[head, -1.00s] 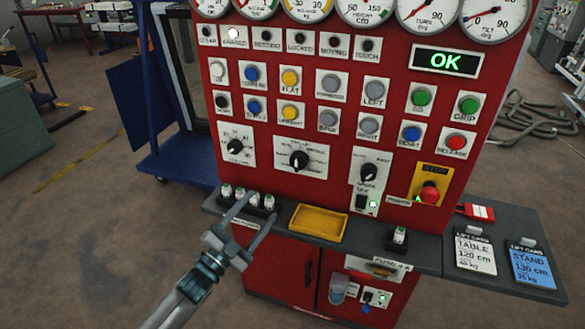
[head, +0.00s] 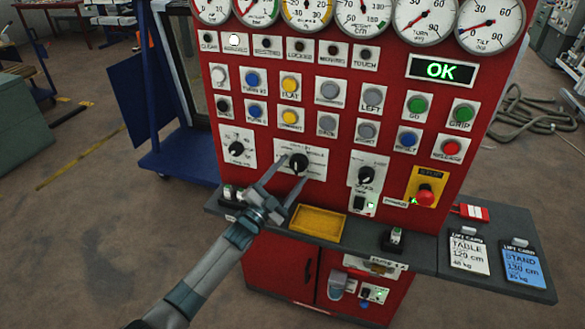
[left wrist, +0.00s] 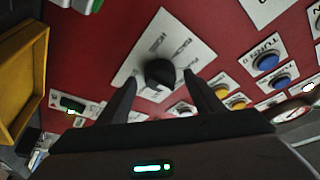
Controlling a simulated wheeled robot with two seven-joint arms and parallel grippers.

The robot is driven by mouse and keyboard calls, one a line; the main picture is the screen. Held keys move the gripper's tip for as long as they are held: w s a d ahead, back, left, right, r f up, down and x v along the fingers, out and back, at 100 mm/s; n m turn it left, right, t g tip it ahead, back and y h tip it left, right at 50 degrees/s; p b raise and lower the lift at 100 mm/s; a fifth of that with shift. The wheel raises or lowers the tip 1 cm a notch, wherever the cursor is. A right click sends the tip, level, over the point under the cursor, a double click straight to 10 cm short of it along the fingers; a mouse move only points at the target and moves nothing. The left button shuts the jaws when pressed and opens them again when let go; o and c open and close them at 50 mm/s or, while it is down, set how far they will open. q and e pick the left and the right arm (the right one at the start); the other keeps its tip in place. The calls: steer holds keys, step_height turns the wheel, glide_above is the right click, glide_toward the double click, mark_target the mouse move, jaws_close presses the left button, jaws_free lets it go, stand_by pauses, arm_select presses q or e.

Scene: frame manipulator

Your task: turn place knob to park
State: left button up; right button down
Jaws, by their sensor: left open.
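A black knob (head: 299,162) on a white label plate (head: 318,171) sits in the middle of the lower row of dials on the red panel. Its lettering is too small to read surely, and where its pointer stands is unclear. My left gripper (head: 293,171) is open in front of this plate, fingers pointing at the panel. In the left wrist view the knob (left wrist: 159,73) lies in the gap between the two spread fingertips (left wrist: 161,78); I cannot tell whether they touch it. My right gripper is not in view.
Other knobs sit left (head: 236,149) and right (head: 366,175) of it. Buttons and gauges fill the panel above, with a red stop button (head: 425,195) at the right. Below, a grey ledge (head: 362,232) holds a yellow tray (head: 317,224) and small green-topped items.

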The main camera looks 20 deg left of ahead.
arm_select(q)
steer(key=shift+w+d+r, duration=0.15)
steer(key=shift+w+r, duration=0.05)
steer(key=shift+w, duration=0.45)
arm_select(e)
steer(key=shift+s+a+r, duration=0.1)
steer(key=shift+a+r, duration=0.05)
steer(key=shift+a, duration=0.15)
arm_select(q)
steer(key=c, duration=1.1)
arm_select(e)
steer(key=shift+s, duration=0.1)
arm_select(q)
steer(key=shift+d+f, duration=0.1)
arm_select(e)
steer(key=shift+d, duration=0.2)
